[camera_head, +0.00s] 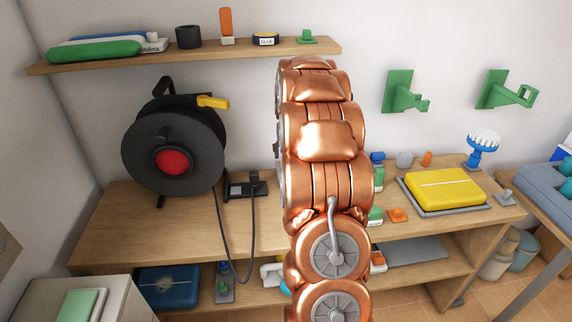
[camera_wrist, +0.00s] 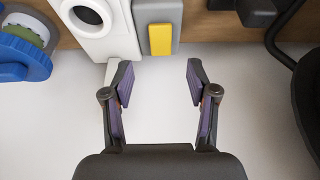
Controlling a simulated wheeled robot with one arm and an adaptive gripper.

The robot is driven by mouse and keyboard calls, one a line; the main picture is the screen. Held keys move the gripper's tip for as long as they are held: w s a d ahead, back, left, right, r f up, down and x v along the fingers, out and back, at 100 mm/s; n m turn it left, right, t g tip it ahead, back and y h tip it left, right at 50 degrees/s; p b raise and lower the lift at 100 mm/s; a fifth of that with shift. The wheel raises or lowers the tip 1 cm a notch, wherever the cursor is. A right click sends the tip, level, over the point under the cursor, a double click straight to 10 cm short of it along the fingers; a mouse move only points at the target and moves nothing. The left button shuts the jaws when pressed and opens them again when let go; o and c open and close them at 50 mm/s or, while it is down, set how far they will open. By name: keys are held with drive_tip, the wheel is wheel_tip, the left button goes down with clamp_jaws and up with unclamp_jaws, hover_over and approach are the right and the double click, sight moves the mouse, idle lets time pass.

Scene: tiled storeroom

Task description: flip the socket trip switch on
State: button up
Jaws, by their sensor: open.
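In the wrist view my gripper (camera_wrist: 157,80) is open and empty, its two fingers apart in front of a pale wall. A white box (camera_wrist: 100,30) with a round, dark-centred opening lies just beyond the left fingertip. Beside it is a grey block (camera_wrist: 157,12) with a yellow face (camera_wrist: 160,39), beyond the gap between the fingers. I cannot tell for sure which of these is the socket trip switch, or its position. In the head view my arm hides my gripper and the bench behind it.
A black cable reel (camera_head: 140,150) with a red hub stands on the bench (camera_head: 115,220), beside a small black box (camera_head: 243,190) with a hanging cable. A shelf (camera_head: 100,62) is above. A yellow case (camera_head: 445,188) lies right. Blue round parts (camera_wrist: 22,60) sit left in the wrist view.

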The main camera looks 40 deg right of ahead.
drive_tip(key=shift+p+x, duration=0.95)
drive_tip(key=shift+x, duration=2.9)
